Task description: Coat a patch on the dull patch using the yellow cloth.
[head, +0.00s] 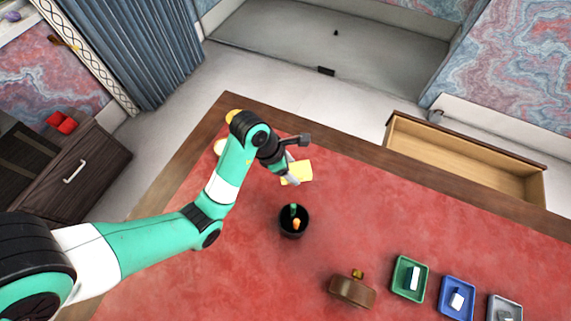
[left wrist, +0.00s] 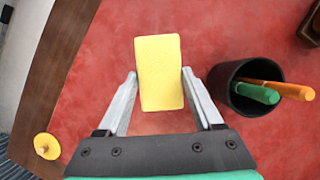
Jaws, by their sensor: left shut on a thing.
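My left gripper (head: 291,170) is shut on the yellow cloth (head: 302,172), over the far part of the red leather desk top (head: 240,265). In the left wrist view the cloth (left wrist: 159,70) is a flat, upright-looking rectangle between the two fingers of the gripper (left wrist: 158,78). I cannot tell whether the cloth touches the leather. I cannot make out a distinct dull patch on the red surface. My right gripper is not in view.
A black pen cup (head: 294,230) with green and orange pens stands close by. A brown wooden object (head: 352,291) and green (head: 402,288), blue (head: 444,303) and grey trays line the lower right.

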